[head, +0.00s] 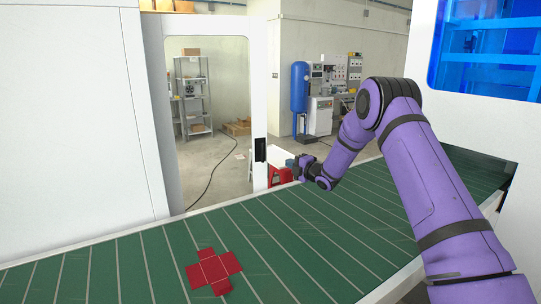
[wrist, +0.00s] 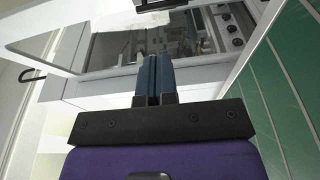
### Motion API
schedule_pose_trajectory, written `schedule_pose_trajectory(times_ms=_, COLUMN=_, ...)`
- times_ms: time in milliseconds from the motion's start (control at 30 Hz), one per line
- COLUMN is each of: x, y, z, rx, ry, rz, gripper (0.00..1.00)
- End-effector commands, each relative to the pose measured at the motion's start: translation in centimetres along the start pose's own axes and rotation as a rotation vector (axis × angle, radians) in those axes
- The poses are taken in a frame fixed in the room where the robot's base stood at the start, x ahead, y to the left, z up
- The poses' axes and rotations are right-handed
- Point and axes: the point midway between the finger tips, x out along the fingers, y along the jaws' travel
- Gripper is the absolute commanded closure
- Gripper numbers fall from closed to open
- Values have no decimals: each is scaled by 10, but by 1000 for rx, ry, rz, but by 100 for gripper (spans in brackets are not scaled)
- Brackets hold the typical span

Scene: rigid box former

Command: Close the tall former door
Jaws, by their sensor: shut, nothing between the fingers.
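The tall former door (head: 257,100) is a white frame around a large clear pane, at centre left in the head view. It stands upright beside the white machine body (head: 75,110), and the room shows through its pane. It looks swung out, but I cannot tell its exact angle. A black handle (head: 260,150) sits on its right edge. My gripper (head: 291,163) is just right of that edge, a little lower than the handle; I cannot tell whether it touches the door. In the wrist view my gripper's blue fingers (wrist: 154,72) are together with nothing between them.
A green conveyor (head: 130,262) with pale cross lines runs below the door and my arm. A red cross-shaped blank (head: 214,271) lies flat on it. A white housing with a blue window (head: 490,50) stands at right. Shelves (head: 192,95) and a blue tank (head: 299,88) stand far behind.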

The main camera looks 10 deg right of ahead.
Motion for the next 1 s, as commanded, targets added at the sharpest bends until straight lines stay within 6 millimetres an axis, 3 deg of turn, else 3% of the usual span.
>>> schedule_pose_trajectory(times_ms=267, x=27, y=-1, z=-1, rx=-3, ry=5, rz=4, gripper=100)
schedule_pose_trajectory(times_ms=700, x=106, y=-2, z=0, rx=-1, ry=2, rz=3, gripper=100)
schedule_pose_trajectory(times_ms=1000, x=136, y=-1, z=-1, rx=-1, ry=3, rz=2, gripper=100)
